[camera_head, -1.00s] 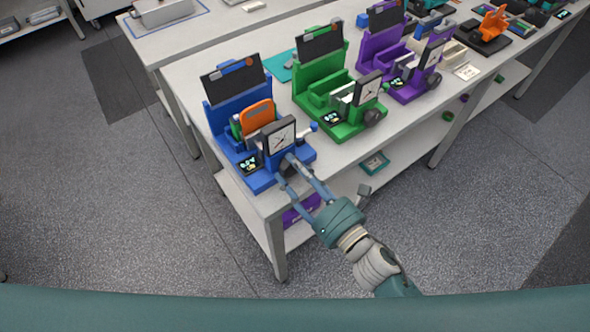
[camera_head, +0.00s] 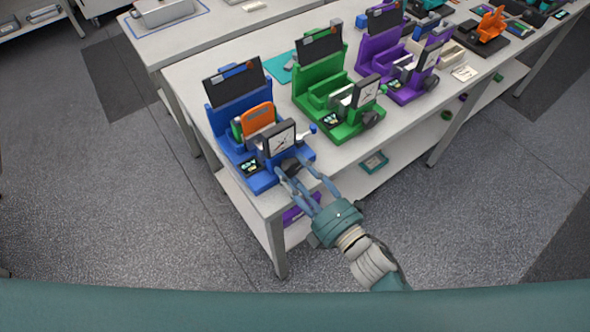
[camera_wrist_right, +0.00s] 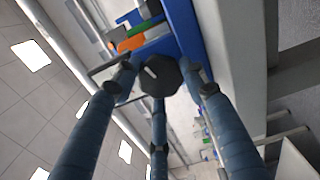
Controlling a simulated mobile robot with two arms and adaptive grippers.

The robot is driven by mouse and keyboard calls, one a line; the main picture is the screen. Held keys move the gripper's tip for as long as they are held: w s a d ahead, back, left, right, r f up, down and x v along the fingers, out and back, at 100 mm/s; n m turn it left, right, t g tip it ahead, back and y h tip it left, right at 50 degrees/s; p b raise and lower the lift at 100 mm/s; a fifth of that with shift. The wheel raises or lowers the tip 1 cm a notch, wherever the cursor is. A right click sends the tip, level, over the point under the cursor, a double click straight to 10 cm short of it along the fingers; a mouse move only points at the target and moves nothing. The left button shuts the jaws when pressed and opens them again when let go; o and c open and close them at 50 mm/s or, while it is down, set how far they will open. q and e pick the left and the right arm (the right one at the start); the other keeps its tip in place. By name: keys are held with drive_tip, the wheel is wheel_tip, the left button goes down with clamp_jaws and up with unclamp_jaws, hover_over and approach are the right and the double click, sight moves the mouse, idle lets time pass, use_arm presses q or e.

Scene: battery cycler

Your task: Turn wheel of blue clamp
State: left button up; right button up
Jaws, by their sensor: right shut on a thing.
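The blue clamp (camera_head: 258,178) stands at the near left corner of the long table, with a dial gauge (camera_head: 281,139) and an orange and green block (camera_head: 258,117) in it. Its dark wheel (camera_head: 289,165) is on the front side, partly covered by fingers in the head view. My right gripper (camera_head: 302,172) reaches up to it from the lower right, with its three blue fingers around the wheel. In the right wrist view, the dark wheel (camera_wrist_right: 160,76) sits between the fingertips of my gripper (camera_wrist_right: 158,82), and the fingers are shut on it. My left gripper is not in view.
A green clamp (camera_head: 338,125) and a purple clamp (camera_head: 402,92) stand further along the table (camera_head: 185,83). A lower shelf (camera_head: 400,153) holds a purple box (camera_head: 300,210) and a teal tray (camera_head: 374,162). The floor in front is clear.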

drive_tip(key=m+p, duration=0.1)
drive_tip(key=m, duration=0.5)
drive_tip(key=shift+s+f+p, duration=0.1)
drive_tip(key=shift+p, duration=0.3)
drive_tip(key=m+p, duration=0.1)
drive_tip(key=m, duration=0.5)
drive_tip(key=shift+m+p, duration=0.3)
drive_tip(key=shift+m, duration=0.1)
drive_tip(key=m, duration=0.5)
drive_tip(key=shift+p, duration=0.35)
drive_tip(key=m, duration=0.5)
drive_tip(key=shift+m, duration=0.4)
drive_tip(key=o, duration=1.2)
drive_tip(key=shift+c, duration=0.2)
drive_tip(key=shift+d, duration=0.1)
drive_tip(key=v, duration=1.2)
